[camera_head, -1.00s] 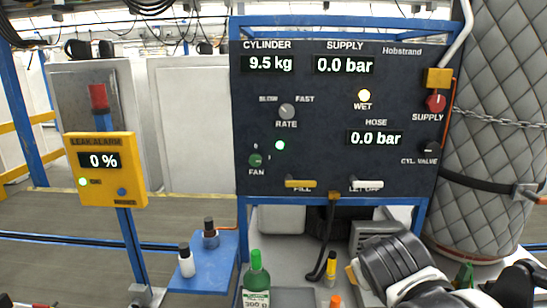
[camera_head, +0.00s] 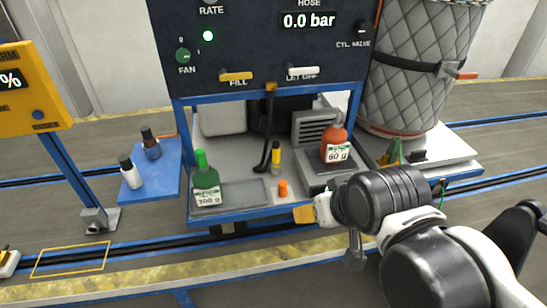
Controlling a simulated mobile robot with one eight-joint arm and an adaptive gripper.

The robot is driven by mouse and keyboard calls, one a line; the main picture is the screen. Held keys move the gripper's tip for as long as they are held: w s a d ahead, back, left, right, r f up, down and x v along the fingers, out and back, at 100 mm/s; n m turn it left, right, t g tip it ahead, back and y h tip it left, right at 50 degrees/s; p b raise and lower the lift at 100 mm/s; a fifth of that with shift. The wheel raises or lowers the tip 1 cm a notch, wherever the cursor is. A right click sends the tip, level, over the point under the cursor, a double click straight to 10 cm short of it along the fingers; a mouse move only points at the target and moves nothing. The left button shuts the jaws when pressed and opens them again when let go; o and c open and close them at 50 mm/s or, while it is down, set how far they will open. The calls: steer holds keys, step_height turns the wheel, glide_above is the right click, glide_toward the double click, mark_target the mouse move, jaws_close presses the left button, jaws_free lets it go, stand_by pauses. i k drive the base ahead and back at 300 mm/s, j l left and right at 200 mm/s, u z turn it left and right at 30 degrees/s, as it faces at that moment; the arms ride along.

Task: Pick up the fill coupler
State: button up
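A small upright yellow-and-black piece (camera_head: 276,157), which looks like the fill coupler, stands on the grey bench (camera_head: 235,150) under the panel. A black hose (camera_head: 265,150) hangs from a brass fitting below the panel and curves down beside it. I cannot tell whether the two are joined. My arm reaches in from the lower right. Its end, with my gripper (camera_head: 354,250), is near the bench's front right corner, apart from the yellow-and-black piece and to its right. The fingers are small and partly hidden, so their opening is unclear.
A green bottle (camera_head: 205,180) stands at the bench's left and a red bottle (camera_head: 335,148) at its right. A small orange piece (camera_head: 283,188) stands near the front edge. Two small bottles are on the blue side shelf (camera_head: 155,175). The panel (camera_head: 250,45) overhangs the bench.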

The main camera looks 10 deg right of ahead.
mark_target(276, 162)
steer(key=i, duration=1.05)
steer(key=z, duration=0.05)
